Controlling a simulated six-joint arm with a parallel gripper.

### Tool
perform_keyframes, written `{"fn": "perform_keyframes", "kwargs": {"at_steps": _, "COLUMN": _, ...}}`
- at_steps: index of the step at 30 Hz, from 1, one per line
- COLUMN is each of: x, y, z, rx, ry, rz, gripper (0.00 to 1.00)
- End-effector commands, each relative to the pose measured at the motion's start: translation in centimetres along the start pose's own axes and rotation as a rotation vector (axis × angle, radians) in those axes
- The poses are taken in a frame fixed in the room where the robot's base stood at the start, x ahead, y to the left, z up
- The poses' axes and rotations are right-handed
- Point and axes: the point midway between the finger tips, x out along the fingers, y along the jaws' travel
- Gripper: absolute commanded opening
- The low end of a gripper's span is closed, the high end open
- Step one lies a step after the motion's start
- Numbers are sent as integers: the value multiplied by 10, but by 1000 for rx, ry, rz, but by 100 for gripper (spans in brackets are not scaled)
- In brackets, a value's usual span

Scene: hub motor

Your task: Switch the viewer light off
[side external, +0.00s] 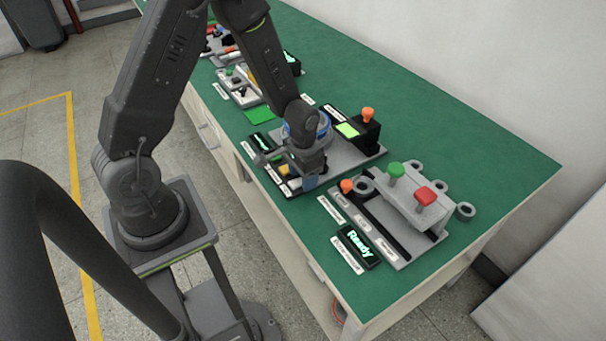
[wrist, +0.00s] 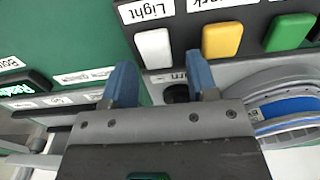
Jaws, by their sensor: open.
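In the wrist view, a white button (wrist: 153,48) sits below a label reading "Light" (wrist: 147,10) on a dark panel. My gripper (wrist: 161,64) is open, with its two blue fingers apart and nothing between them that I can see held. The white button appears just beyond the fingertips, between them in the picture; I cannot tell whether they touch the panel. In the side external view my gripper (side external: 309,181) is low at the front edge of the middle station, partly hiding its buttons. A bright yellow-green lit panel (side external: 347,130) shows at that station's back.
A yellow button (wrist: 221,40) and a green button (wrist: 289,32) stand right of the white one. A blue-and-grey round part (wrist: 285,108) is at right. The neighbouring station has a "Ready" display (side external: 359,244), a green knob (side external: 396,170) and a red knob (side external: 426,196).

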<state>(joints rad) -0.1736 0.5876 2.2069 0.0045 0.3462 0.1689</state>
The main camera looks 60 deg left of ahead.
Motion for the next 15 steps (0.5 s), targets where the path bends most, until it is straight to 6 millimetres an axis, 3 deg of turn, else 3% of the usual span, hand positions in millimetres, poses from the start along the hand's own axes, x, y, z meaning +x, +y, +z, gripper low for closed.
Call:
{"fn": "perform_keyframes", "kwargs": {"at_steps": 6, "x": 0, "y": 0, "z": 0, "rx": 0, "ry": 0, "rz": 0, "gripper": 53}}
{"fn": "perform_keyframes", "kwargs": {"at_steps": 15, "x": 0, "y": 0, "z": 0, "rx": 0, "ry": 0, "rz": 0, "gripper": 25}}
